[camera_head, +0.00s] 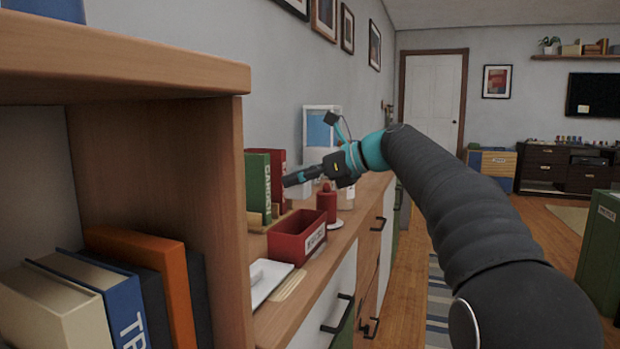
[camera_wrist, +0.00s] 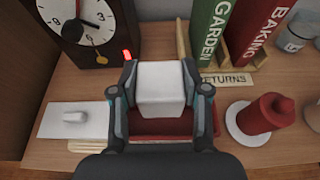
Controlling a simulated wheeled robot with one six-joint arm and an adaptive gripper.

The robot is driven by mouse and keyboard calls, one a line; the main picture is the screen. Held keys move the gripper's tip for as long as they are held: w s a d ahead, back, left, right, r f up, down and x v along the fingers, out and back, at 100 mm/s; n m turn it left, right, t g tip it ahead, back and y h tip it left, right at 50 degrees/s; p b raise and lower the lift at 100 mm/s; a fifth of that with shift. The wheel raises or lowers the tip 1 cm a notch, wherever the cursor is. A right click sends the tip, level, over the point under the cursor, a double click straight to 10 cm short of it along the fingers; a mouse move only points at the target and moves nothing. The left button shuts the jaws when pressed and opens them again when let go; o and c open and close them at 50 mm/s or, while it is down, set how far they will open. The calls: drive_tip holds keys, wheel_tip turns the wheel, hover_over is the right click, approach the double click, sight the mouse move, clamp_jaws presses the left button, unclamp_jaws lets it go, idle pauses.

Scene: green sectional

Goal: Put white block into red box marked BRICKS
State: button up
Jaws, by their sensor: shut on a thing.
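The white block (camera_wrist: 162,90) is held between the two fingers of my gripper (camera_wrist: 160,84), as the wrist view shows. The red box (camera_head: 290,236) stands on the wooden cabinet top with a pale label on its front; the lettering is too small to read surely. In the wrist view the red box (camera_wrist: 165,127) shows below and partly behind the block, mostly covered by it and my gripper. In the head view my gripper (camera_head: 300,177) is above the cabinet top, higher than the box.
A red candle (camera_head: 327,203) on a white saucer stands just beyond the box. Upright green (camera_head: 258,185) and red books stand behind. A white plate-like thing (camera_wrist: 75,120) lies left of the box in the wrist view. A clock (camera_wrist: 85,28) stands behind it.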

sight(308, 192)
drive_tip(key=shift+f+b, duration=2)
drive_tip(key=shift+b, duration=0.25)
drive_tip(key=shift+f+b, duration=1.4)
drive_tip(key=shift+f, duration=1.35)
drive_tip(key=o, duration=1.2)
drive_tip(key=shift+d, duration=0.15)
